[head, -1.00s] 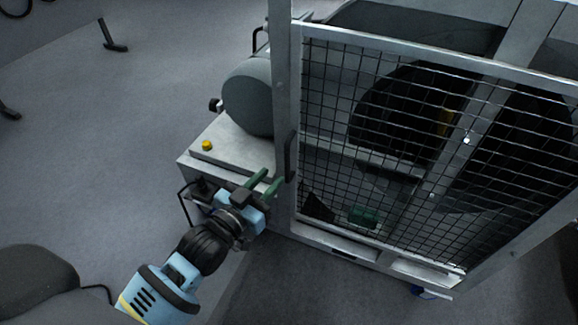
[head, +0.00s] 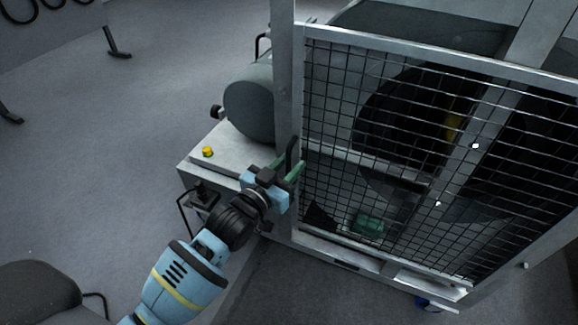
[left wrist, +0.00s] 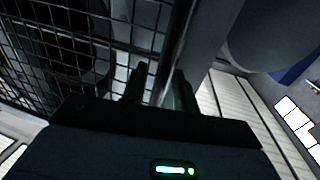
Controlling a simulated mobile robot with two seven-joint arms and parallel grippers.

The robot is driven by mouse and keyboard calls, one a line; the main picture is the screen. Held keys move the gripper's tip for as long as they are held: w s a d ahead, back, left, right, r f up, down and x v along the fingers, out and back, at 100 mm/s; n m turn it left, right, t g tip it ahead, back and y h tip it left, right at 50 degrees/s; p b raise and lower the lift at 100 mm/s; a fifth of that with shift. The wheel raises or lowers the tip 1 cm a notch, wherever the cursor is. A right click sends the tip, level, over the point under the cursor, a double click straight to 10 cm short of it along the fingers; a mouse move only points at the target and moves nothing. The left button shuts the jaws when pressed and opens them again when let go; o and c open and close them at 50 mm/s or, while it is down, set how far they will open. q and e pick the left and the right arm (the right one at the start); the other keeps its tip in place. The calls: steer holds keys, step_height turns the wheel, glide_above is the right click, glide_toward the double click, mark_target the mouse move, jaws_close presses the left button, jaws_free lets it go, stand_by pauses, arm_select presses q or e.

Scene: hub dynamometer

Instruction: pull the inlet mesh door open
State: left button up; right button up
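The inlet mesh door (head: 385,135) is a silver frame with black wire mesh on the front of the machine and looks closed. Its black upright handle (head: 292,152) is on the left edge, beside a silver post. My left gripper (head: 289,167) is at the lower part of the handle, its green fingers apart, one on either side of it as far as I can tell. In the left wrist view, the two dark fingers (left wrist: 160,88) stand apart beside the mesh; whether they touch the handle is unclear. My right gripper is not in view.
A grey cylindrical motor (head: 250,105) and a pale box with a yellow button (head: 208,152) stand left of the door post (head: 287,80). Behind the mesh are a dark wheel and a green block (head: 368,224).

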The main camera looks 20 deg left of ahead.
arm_select(q)
jaws_close()
steer(key=shift+s, duration=0.1)
stand_by(0.3)
